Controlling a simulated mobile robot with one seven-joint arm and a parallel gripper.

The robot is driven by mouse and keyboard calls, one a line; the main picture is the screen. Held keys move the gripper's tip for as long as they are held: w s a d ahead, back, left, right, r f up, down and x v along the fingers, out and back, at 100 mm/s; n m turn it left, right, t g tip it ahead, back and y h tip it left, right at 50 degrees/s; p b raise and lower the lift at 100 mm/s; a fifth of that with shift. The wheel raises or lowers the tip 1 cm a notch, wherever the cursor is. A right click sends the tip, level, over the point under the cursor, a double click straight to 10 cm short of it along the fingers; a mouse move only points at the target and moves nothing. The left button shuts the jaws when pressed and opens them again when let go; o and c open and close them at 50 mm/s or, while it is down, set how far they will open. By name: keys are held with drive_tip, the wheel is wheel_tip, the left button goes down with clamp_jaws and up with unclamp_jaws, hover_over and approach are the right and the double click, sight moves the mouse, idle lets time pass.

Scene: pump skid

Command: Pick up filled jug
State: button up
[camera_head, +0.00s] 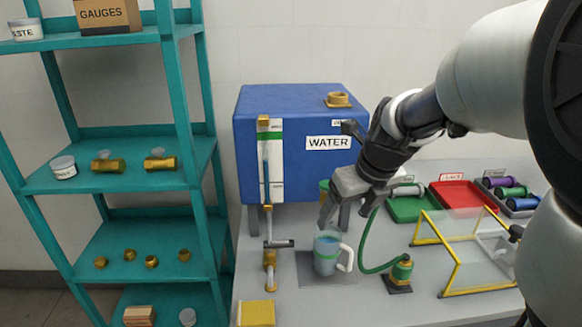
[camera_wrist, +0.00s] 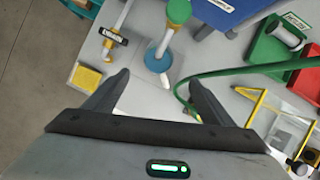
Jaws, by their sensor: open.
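The filled jug (camera_head: 327,257) is a clear upright vessel with blue liquid, a green band and a white handle on its right. It stands on a dark pad on the bench, in front of the blue water tank. My gripper (camera_head: 343,212) is above the jug, open and empty, with its fingers pointing down. In the wrist view the jug (camera_wrist: 158,59) lies just beyond the fingertips, between their lines, with its white handle towards me. The fingers (camera_wrist: 159,80) are well apart, and I see no contact with the jug.
The blue tank (camera_head: 290,150) stands behind, with a gauge pipe (camera_head: 265,180) at its left. A green hose (camera_head: 372,258) runs right of the jug to a brass fitting (camera_head: 401,270). A yellow-framed clear guard (camera_head: 465,250) is further right. A yellow block (camera_head: 257,313) sits front left.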

sight(328, 247)
drive_tip(key=b+x, duration=0.2)
drive_tip(key=x, duration=0.9)
drive_tip(key=shift+s, duration=0.15)
drive_tip(key=f, duration=0.1)
drive_tip(key=f+b, duration=0.1)
drive_tip(key=f, duration=0.1)
drive_tip(key=f+b, duration=0.1)
drive_tip(key=shift+w+a+f, duration=0.15)
drive_tip(key=shift+w+a, duration=0.15)
drive_tip(key=shift+a, duration=0.05)
drive_tip(key=shift+w+a+f, duration=0.1)
drive_tip(key=shift+w+f, duration=0.15)
drive_tip(key=shift+f, duration=0.1)
drive_tip(key=shift+c, duration=0.6)
drive_tip(key=shift+r, duration=0.1)
drive_tip(key=c, duration=1.4)
